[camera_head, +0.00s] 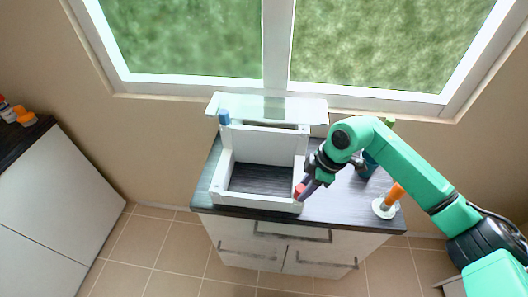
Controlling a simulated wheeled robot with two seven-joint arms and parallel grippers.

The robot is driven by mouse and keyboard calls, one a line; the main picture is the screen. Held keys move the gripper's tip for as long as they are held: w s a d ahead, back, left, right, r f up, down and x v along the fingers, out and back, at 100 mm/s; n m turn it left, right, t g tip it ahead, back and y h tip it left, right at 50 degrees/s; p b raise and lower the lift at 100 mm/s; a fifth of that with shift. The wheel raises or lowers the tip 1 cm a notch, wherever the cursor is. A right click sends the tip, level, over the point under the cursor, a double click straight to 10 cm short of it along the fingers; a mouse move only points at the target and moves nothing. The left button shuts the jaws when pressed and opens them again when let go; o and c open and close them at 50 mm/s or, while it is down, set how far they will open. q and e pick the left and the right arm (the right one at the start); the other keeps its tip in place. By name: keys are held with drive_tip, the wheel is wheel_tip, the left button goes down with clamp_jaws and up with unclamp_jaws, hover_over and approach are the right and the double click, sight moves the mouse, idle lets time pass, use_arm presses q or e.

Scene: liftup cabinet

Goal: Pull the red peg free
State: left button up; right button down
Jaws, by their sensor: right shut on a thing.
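The red peg (299,190) is at the front right corner of a white open box-like cabinet (226,176) on the counter. My right gripper (304,187) is shut on the red peg, coming down from the upper right and hiding part of it. I cannot tell whether the peg's lower end is still inside the cabinet wall. A blue peg (224,117) stands at the back left corner of the cabinet. A glass-like lid (265,107) is raised along the cabinet's back. My left gripper is not in view.
The dark counter top (338,206) has an orange-handled thing on a white round base (385,208) at right. A teal bottle-like thing (369,165) is partly behind my right arm. A window is behind, and another cabinet (50,200) stands at left.

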sight(304, 188)
drive_tip(key=shift+r+p, duration=0.8)
drive_tip(key=shift+r, duration=0.05)
wheel_tip(304, 188, up, 4)
drive_tip(key=p, duration=0.4)
drive_tip(key=shift+r, duration=0.25)
